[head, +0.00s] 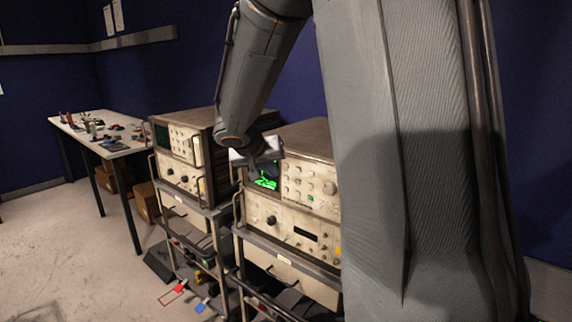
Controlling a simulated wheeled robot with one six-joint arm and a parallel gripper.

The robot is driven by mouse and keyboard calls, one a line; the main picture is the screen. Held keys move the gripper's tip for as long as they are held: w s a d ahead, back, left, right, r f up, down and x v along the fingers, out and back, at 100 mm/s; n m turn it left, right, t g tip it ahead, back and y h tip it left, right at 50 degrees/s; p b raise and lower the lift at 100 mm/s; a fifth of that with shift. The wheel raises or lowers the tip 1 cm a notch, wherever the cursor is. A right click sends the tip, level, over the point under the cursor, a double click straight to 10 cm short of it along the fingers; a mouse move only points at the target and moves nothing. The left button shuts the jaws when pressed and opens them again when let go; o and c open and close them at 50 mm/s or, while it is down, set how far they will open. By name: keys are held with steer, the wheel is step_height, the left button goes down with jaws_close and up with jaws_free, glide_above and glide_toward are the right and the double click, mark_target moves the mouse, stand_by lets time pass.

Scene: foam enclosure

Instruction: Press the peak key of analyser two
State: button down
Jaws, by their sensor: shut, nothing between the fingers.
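Two analysers stand on trolleys side by side. The right one (311,188) has a lit green screen, several round keys and a knob; my arm hides its right part. The left one (185,148) has a dark screen and a similar panel. I cannot read any labels, so I cannot tell which is analyser two or which key is the peak key. My gripper (268,160) is shut and empty, in front of the right analyser's upper left, partly covering its screen. Whether it touches the panel cannot be told.
A long white table (98,130) with small items stands at the back left, with cardboard boxes (146,200) beneath. A red tag (180,287) and a blue tag (201,304) show low by the trolleys. The floor (75,255) at left is clear.

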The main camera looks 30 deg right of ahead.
steer(key=shift+w+d+b, duration=0.15)
steer(key=shift+w+d, duration=0.05)
steer(key=shift+d, duration=0.3)
steer(key=shift+w+d+b, duration=0.15)
steer(key=shift+w+d, duration=0.05)
steer(key=shift+d, duration=0.3)
steer(key=shift+d, duration=0.1)
stand_by(1.3)
steer(key=shift+w+d+b, duration=0.15)
steer(key=shift+d+b, duration=0.15)
steer(key=shift+b, duration=0.2)
steer(key=shift+w+d, duration=0.1)
steer(key=shift+d, duration=0.25)
stand_by(0.5)
steer(key=shift+a+b, duration=0.1)
steer(key=shift+b, duration=0.25)
steer(key=shift+s+a+b, duration=0.25)
steer(key=shift+a+b, duration=0.25)
steer(key=shift+a, duration=0.15)
steer(key=a, duration=0.1)
steer(key=s+a+b, duration=0.1)
steer(key=a, duration=0.1)
steer(key=a+b, duration=0.1)
steer(key=shift+s+a, duration=0.35)
